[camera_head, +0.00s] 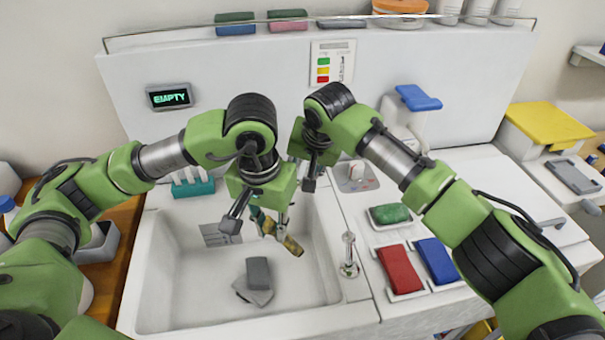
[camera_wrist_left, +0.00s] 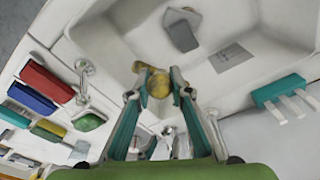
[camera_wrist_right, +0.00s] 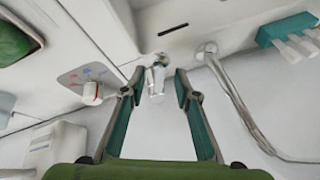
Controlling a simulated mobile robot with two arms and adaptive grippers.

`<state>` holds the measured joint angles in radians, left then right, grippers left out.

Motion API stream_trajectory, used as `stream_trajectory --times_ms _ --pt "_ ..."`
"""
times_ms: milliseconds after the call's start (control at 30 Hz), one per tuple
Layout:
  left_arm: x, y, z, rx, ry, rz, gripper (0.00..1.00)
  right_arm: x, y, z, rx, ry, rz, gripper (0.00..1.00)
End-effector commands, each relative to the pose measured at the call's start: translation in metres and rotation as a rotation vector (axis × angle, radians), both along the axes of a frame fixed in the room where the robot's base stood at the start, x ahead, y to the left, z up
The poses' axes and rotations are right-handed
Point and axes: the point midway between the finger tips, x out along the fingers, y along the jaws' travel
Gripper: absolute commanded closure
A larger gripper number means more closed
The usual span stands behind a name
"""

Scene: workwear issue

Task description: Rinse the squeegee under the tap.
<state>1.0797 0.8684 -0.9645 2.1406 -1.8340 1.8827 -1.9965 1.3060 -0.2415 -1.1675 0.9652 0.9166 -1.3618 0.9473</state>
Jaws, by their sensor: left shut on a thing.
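My left gripper (camera_head: 258,225) is shut on a yellow-brown piece (camera_head: 291,245), apparently part of the squeegee, held above the white sink basin (camera_head: 165,290). The left wrist view shows this yellow piece (camera_wrist_left: 158,84) between the fingertips; the rest of it is mostly hidden. The tap is largely hidden by my grippers in the head view. In the right wrist view its curved chrome spout (camera_wrist_right: 232,95) is right of my right gripper (camera_wrist_right: 158,82), which is open with its fingers on either side of a chrome tap part (camera_wrist_right: 157,74). No running water is visible.
A dark grey block on a paler grey piece (camera_head: 258,272) lies in the basin. A small chrome fitting (camera_head: 349,255) stands at the basin's right edge. Red (camera_head: 399,268) and blue (camera_head: 437,260) pads and a green sponge (camera_head: 390,213) lie right. A teal rack (camera_head: 193,187) stands back left.

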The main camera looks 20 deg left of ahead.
Motion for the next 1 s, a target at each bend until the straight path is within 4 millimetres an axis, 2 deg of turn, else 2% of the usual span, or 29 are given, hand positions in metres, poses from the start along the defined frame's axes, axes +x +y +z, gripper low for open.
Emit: stream_trajectory --times_ms 200,533,567,600,667,1000 --pt "0.0 0.0 0.001 0.0 -0.001 0.0 0.98 0.006 0.006 -0.017 0.001 0.001 0.001 0.71" --pt "0.0 0.0 0.0 0.0 -0.001 0.0 0.98 0.007 0.006 -0.019 0.0 0.0 0.0 0.71" --pt "0.0 0.0 0.0 0.0 -0.001 0.0 0.98 0.007 0.006 -0.019 0.0 0.0 0.0 0.76" --pt "0.0 0.0 0.0 0.0 -0.001 0.0 0.98 0.007 0.006 -0.019 0.0 0.0 0.0 0.87" --pt "0.0 0.0 0.0 0.0 -0.001 0.0 0.98 0.007 0.006 -0.019 0.0 0.0 0.0 1.0" --pt "0.0 0.0 0.0 0.0 -0.001 0.0 0.98 0.01 0.0 -0.02 0.003 0.004 0.068 1.0"
